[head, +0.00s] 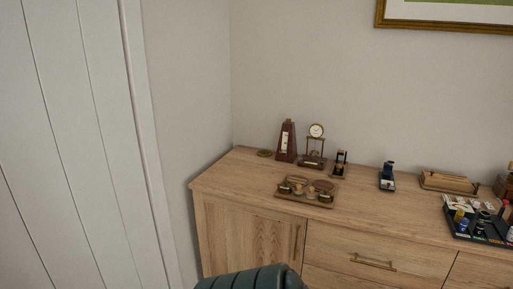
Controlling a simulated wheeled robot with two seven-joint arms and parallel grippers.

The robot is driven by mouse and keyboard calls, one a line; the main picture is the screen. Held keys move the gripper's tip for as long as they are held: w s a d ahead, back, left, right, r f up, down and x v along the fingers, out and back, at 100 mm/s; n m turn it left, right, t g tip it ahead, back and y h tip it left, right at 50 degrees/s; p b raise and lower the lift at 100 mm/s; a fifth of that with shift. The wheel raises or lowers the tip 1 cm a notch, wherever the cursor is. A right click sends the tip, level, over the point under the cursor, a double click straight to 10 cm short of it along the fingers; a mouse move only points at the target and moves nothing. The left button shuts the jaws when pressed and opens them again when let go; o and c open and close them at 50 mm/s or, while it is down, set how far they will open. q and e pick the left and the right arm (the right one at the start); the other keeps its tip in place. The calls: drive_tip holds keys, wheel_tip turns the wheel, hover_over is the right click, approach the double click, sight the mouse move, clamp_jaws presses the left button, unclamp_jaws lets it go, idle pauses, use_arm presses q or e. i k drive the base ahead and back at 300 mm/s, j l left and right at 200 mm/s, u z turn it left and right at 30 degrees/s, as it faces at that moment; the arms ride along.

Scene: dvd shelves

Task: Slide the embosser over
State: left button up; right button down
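A small dark desk device (387,177) with an upright top and a pale patch on its base looks like the embosser. It stands upright on the wooden sideboard (350,205), toward the back and right of the picture's middle. Nothing is touching it. A dark rounded part of my own body shows at the bottom edge. Neither of my grippers is in view.
Left of the embosser stand an hourglass (340,164), a small clock (316,146) and a metronome (287,141). A desk set (307,190) lies in front of them. Right are a wooden holder (449,182) and a tray of bottles (480,228). Bare top lies before the embosser.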

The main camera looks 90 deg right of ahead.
sight(386, 173)
drive_tip(key=z, duration=2.4)
